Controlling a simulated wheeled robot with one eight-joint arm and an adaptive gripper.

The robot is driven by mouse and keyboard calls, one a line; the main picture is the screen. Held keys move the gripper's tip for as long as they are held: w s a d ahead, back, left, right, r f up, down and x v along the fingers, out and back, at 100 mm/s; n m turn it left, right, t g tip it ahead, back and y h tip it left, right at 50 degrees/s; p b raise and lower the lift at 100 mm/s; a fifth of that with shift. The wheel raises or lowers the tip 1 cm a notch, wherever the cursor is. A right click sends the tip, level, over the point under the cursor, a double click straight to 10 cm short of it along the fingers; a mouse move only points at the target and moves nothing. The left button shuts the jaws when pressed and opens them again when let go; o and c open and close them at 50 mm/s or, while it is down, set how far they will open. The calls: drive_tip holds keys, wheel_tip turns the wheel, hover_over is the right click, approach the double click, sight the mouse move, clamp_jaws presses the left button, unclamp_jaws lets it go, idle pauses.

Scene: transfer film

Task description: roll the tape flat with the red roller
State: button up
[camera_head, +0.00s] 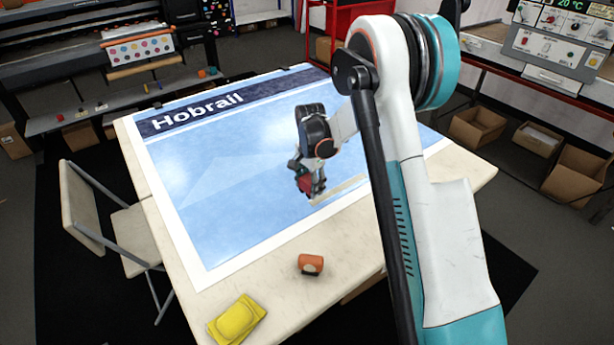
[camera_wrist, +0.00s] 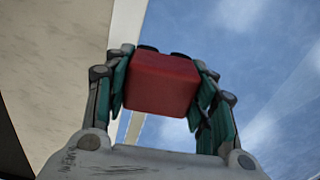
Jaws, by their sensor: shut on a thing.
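My gripper (camera_head: 309,184) is shut on the red roller (camera_wrist: 161,84), whose red body fills the space between the fingers in the wrist view. Two dark parts show at the roller's far edge. In the head view the roller (camera_head: 306,184) is small and partly hidden by the fingers, low over the blue printed sheet (camera_head: 225,185). A pale tan strip (camera_head: 341,190), which looks like the tape, lies beside the gripper and runs right until my arm hides it. A pale strip (camera_wrist: 135,128) also shows below the roller in the wrist view. I cannot tell whether the roller touches it.
The sheet lies on a pale table (camera_head: 345,250). An orange roll (camera_head: 310,264) and a yellow folded item (camera_head: 237,320) lie near the table's front edge. A folding chair (camera_head: 110,215) stands at the left. Cardboard boxes (camera_head: 478,127) stand at the right. My arm hides the table's right part.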

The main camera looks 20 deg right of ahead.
drive_tip(key=shift+r+p, duration=0.45)
drive_tip(key=shift+r, duration=0.7)
